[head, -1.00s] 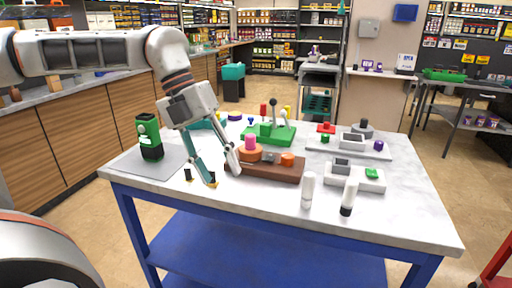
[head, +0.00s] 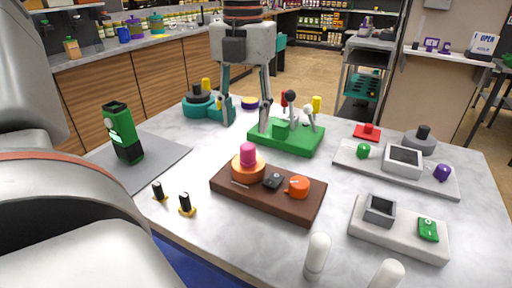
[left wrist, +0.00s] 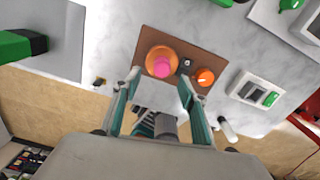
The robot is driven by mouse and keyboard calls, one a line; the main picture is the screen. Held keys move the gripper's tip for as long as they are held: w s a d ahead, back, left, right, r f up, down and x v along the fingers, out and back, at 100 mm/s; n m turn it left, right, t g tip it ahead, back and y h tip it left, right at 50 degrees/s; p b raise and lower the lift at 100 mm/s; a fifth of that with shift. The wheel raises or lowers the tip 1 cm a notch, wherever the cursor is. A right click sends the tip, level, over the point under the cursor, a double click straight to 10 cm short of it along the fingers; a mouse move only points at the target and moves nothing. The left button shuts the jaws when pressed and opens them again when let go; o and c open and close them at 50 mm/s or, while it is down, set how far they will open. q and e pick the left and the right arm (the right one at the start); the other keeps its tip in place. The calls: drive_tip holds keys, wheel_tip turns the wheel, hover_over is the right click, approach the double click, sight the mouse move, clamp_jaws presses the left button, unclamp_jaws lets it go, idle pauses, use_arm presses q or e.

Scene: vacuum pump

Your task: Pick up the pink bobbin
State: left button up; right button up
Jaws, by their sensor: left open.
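The pink bobbin (head: 247,154) stands upright on a round orange base at the left end of a brown wooden board (head: 240,196). My left gripper (head: 246,114) is open and empty, its two fingers pointing down. In the head view it appears above and behind the bobbin, in front of the green lever block. In the left wrist view the bobbin (left wrist: 162,67) shows near the gap between the fingertips of the left gripper (left wrist: 160,82), not gripped. My right gripper is not in view.
The green lever block (head: 286,137) stands behind the board. A green-and-black device (head: 122,133) stands on a grey mat at the left. Two small black-knobbed pegs (head: 186,204) are left of the board. White cylinders (head: 317,256) stand in front. Panels with switches fill the right.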

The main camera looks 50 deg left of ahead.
sight(247, 146)
use_arm(q)
drive_tip(key=f, duration=0.7)
drive_tip(key=shift+d+f+b, duration=0.2)
drive_tip(key=shift+d+b, duration=0.05)
drive_tip(key=shift+b, duration=0.15)
drive_tip(key=c, duration=1.2)
drive_tip(key=shift+r, duration=0.1)
